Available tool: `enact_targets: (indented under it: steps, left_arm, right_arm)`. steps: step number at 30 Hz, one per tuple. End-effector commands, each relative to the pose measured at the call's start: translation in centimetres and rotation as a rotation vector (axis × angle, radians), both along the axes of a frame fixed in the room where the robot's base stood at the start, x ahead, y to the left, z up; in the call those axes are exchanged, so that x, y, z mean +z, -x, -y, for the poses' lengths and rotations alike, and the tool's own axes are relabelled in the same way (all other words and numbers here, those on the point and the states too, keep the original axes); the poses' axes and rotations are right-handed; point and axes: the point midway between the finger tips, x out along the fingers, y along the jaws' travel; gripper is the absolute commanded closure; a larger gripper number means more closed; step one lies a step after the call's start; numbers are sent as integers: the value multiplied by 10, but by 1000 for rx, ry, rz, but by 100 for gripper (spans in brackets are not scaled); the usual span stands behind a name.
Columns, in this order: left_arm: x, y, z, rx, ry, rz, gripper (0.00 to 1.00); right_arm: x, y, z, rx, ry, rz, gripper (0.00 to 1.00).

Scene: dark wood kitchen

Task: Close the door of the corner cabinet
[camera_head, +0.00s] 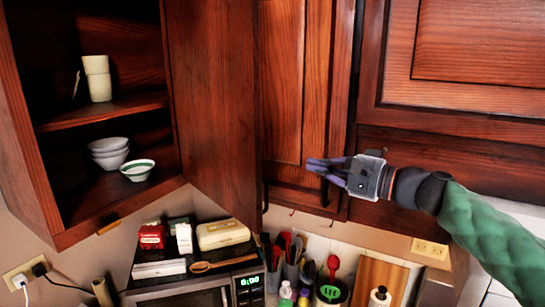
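The corner cabinet (50,150) stands open at the left, with its shelves showing. Its dark wood door (215,110) is swung out at the right side of the opening. A dark vertical handle (265,192) shows near the lower right edge of this door. My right gripper (314,168) comes in from the right, to the right of the open door, in front of a panelled wood door (282,80). It holds nothing that I can see. Its fingers point left, and their spacing is unclear. My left gripper is not in view.
Cups (98,78) and bowls (110,152) stand on the cabinet shelves. Below, a microwave (195,292) carries boxes, a bread-coloured container (222,234) and a wooden spoon (225,263). Utensils and bottles crowd the counter beside it. More closed cabinet fronts (480,45) lie at the right.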

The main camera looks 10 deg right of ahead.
Motion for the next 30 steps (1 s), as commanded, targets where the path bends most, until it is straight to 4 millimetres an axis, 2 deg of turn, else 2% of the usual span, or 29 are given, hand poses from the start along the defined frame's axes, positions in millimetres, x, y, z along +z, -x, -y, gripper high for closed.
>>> enact_targets:
  steps: [5, 19, 25, 30]
  left_arm:
    - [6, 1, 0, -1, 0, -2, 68]
    - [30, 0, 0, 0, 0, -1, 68]
    - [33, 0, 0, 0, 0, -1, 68]
    - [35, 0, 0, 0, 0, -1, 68]
  right_arm:
    - [1, -10, -12, 3, -1, -2, 100]
    - [1, -65, -78, 4, 1, -3, 100]
    - [1, -48, -99, 2, 1, -1, 100]
    - [0, -42, -107, 0, 1, -1, 100]
